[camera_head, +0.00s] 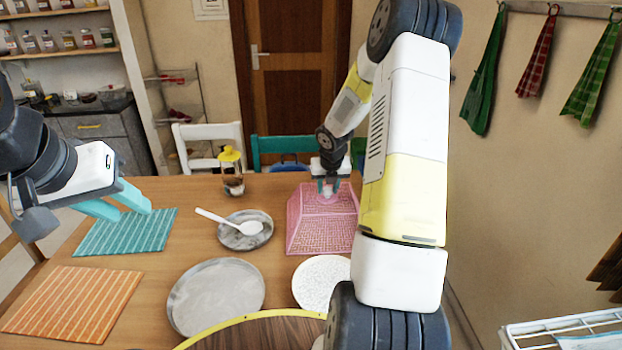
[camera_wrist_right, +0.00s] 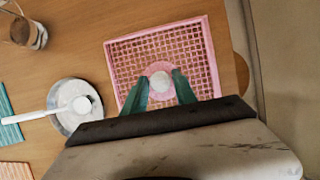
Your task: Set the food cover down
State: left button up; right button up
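The pink mesh food cover (camera_head: 322,228) is upright over the right part of the table, beside a white speckled plate (camera_head: 321,284). It also shows in the right wrist view (camera_wrist_right: 196,43), with its pale knob (camera_wrist_right: 161,82) between my fingers. My right gripper (camera_head: 329,187) points down at the top of the cover and appears shut on the knob. Whether the cover's rim touches the table is hard to tell. My left gripper (camera_head: 122,203) is open and empty above the teal striped mat (camera_head: 125,232).
A small grey plate (camera_head: 262,239) with a white spoon (camera_head: 225,221) lies left of the cover. A large grey plate (camera_head: 215,297), an orange mat (camera_head: 75,305) and a yellow-lidded bottle (camera_head: 232,172) are also on the table. Chairs stand behind it.

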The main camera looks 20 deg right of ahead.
jog(key=shift+o, duration=1.1)
jog(key=shift+r, duration=0.15)
jog(key=s+a+r+m, duration=0.3)
jog(key=s+r+m, duration=0.15)
jog(key=r, duration=0.45)
jog(key=s+a+r+m, duration=0.25)
jog(key=s+r, duration=0.25)
jog(key=r, duration=0.3)
jog(key=s+a+r+m+y, duration=0.1)
jog(key=s+a+r+m, duration=0.2)
jog(key=s+m, duration=0.4)
jog(key=s+a+r+m+t+y, duration=0.1)
jog(key=s+a+r+m, duration=0.2)
jog(key=s+m, duration=0.4)
jog(key=s+a+r+m+y, duration=0.1)
jog(key=s+a+r+m, duration=0.2)
jog(key=m, duration=0.8)
jog(key=s+a, duration=0.2)
jog(key=s, duration=0.2)
jog(key=shift+s+m+t, duration=0.3)
jog(key=shift+t, duration=0.1)
